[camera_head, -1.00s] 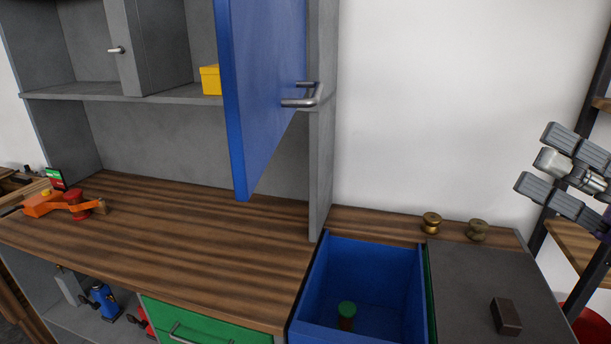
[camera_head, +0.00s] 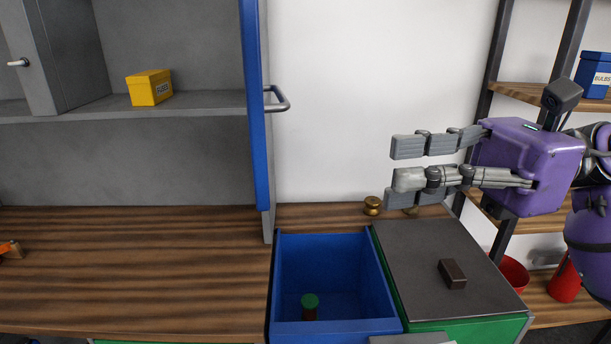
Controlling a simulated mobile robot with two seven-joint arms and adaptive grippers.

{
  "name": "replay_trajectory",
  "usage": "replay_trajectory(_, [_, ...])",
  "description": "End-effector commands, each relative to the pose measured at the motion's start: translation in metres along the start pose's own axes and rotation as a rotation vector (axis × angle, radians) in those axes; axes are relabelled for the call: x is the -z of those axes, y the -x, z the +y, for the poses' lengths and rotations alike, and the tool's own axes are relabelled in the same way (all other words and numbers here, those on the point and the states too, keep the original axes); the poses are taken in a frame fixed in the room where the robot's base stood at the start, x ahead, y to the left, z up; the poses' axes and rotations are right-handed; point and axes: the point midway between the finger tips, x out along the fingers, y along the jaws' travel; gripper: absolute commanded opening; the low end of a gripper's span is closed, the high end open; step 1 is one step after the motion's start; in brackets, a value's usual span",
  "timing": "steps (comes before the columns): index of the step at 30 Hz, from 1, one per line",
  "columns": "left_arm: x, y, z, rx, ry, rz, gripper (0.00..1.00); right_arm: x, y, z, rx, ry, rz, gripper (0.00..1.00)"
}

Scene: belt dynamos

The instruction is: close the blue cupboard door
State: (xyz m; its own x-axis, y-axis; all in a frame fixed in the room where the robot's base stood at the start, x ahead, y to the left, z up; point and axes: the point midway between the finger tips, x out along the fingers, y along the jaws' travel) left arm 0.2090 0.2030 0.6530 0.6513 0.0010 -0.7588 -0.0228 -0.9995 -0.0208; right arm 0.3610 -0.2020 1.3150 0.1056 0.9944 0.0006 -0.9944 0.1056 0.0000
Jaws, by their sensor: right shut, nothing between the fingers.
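The blue cupboard door (camera_head: 256,110) stands open at the right side of the grey cupboard. I see it almost edge-on, pointing out toward me. Its metal handle (camera_head: 283,98) sticks out on the right face. My right gripper (camera_head: 402,165) is shut and empty. It points left and shows to the right of the door and its handle, with a clear gap in the picture. My left gripper is not in view.
A yellow fuses box (camera_head: 150,88) sits on the open shelf. Below the door, a blue drawer (camera_head: 390,290) stands open with a green-topped thing (camera_head: 310,306) inside. Beside it is a dark lid (camera_head: 425,250) with a block (camera_head: 452,274). A shelf rack stands at right.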

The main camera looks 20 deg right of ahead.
Motion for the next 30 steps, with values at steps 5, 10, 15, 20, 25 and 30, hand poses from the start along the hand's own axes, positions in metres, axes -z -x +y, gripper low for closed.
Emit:
replay_trajectory(5, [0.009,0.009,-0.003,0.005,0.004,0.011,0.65,-0.005,-0.041,0.003,-0.005,0.008,0.001,0.0])
replay_trajectory(10, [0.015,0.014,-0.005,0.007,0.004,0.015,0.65,-0.005,-0.074,0.003,-0.004,0.006,-0.001,0.0])
replay_trajectory(15, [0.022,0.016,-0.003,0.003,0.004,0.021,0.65,-0.004,-0.094,0.002,-0.001,0.003,-0.002,0.0])
replay_trajectory(20, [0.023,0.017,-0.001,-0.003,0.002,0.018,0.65,-0.002,-0.102,0.001,0.001,0.001,-0.002,0.0])
replay_trajectory(25, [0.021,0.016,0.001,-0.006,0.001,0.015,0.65,-0.001,-0.103,0.0,0.001,-0.001,-0.002,0.0])
replay_trajectory(30, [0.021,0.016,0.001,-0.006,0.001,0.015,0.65,0.0,-0.103,0.0,0.001,-0.001,-0.002,0.0])
